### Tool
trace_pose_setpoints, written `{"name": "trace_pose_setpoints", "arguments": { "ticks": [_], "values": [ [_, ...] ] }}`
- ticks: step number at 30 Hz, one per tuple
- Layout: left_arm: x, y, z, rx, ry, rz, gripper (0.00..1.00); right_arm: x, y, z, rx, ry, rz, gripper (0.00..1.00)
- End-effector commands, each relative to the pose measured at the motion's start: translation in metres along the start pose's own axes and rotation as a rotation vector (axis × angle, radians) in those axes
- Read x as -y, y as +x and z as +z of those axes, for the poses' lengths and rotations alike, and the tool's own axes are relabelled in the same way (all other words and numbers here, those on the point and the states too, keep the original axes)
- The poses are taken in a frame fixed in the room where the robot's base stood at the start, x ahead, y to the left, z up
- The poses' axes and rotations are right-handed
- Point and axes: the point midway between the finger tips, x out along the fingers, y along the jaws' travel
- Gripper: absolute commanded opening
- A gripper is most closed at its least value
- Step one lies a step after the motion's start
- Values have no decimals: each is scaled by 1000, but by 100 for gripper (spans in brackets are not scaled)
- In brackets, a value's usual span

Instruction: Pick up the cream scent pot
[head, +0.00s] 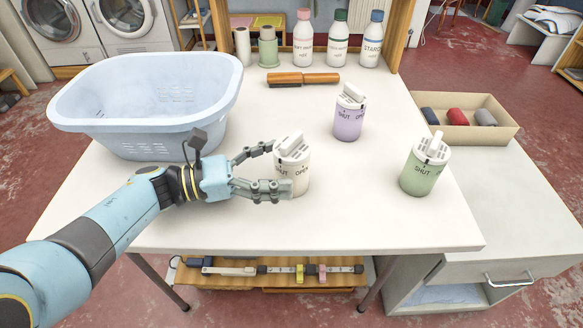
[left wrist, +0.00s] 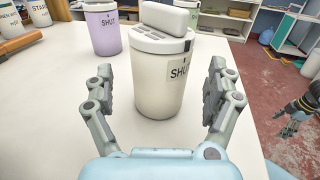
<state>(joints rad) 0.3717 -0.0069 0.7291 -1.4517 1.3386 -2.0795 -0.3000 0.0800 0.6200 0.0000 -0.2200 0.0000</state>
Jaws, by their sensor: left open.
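The cream scent pot (head: 294,178) stands upright on the white table, with a white lid and handle; SHUT and OPEN are marked on it. My left gripper (head: 272,168) is open at the pot's left, one finger on the far side and one on the near side. In the left wrist view the cream pot (left wrist: 160,88) stands between the two spread fingers, with a gap visible at each side. My right gripper (left wrist: 298,112) shows small and dark at the right edge of that view; its jaw state is unclear.
A lilac pot (head: 348,122) stands behind right and a green pot (head: 424,175) farther right. A pale blue basket (head: 150,130) fills the back left. The table's front strip is clear.

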Motion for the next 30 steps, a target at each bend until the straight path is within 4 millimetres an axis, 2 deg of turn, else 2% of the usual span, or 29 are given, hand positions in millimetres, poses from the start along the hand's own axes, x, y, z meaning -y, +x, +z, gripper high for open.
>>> {"name": "trace_pose_setpoints", "arguments": {
  "ticks": [1, 5, 12, 26, 30],
  "values": [
    [1, 10, 3, 5, 0, -1, 88, 0, 0, 0, 0, 0, 0, 77],
    [0, 28, 2, 2, -2, -1, 88, 0, 0, 0, 0, 0, 0, 77],
    [0, 30, 2, 0, 0, 0, 88, 0, 0, 0, 0, 0, 0, 77],
    [0, 30, 2, 0, -1, 0, 28, 0, 0, 0, 0, 0, 0, 77],
    [0, 30, 2, 1, 0, 0, 26, 0, 0, 0, 0, 0, 0, 77]
  ]
}}
